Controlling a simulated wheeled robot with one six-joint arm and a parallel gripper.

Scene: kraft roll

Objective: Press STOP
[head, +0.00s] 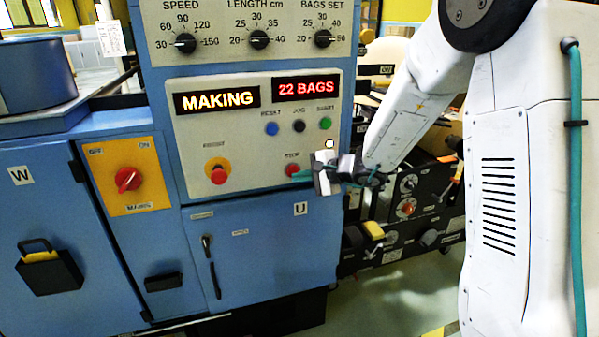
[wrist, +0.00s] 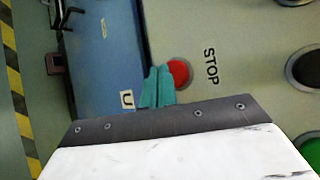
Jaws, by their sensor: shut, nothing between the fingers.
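The red STOP button (head: 292,170) is on the cream control panel (head: 245,150), under its STOP label. The wrist view shows it as a red round button (wrist: 181,72) beside the word STOP. My gripper (head: 302,174) is at the panel's lower right, its teal fingers pointing left at the button. The fingers (wrist: 157,88) are shut and empty. In the wrist view their tips overlap the button's edge; I cannot tell whether they touch it. The upper display (head: 217,100) reads MAKING and the other (head: 306,88) reads 22 BAGS.
A red mushroom button on yellow (head: 218,173) sits left of STOP. Blue (head: 272,129), black (head: 298,125) and green (head: 325,123) buttons are above. Dials line the top. A red mains switch (head: 128,179) is further left. A blue door (head: 262,250) is below.

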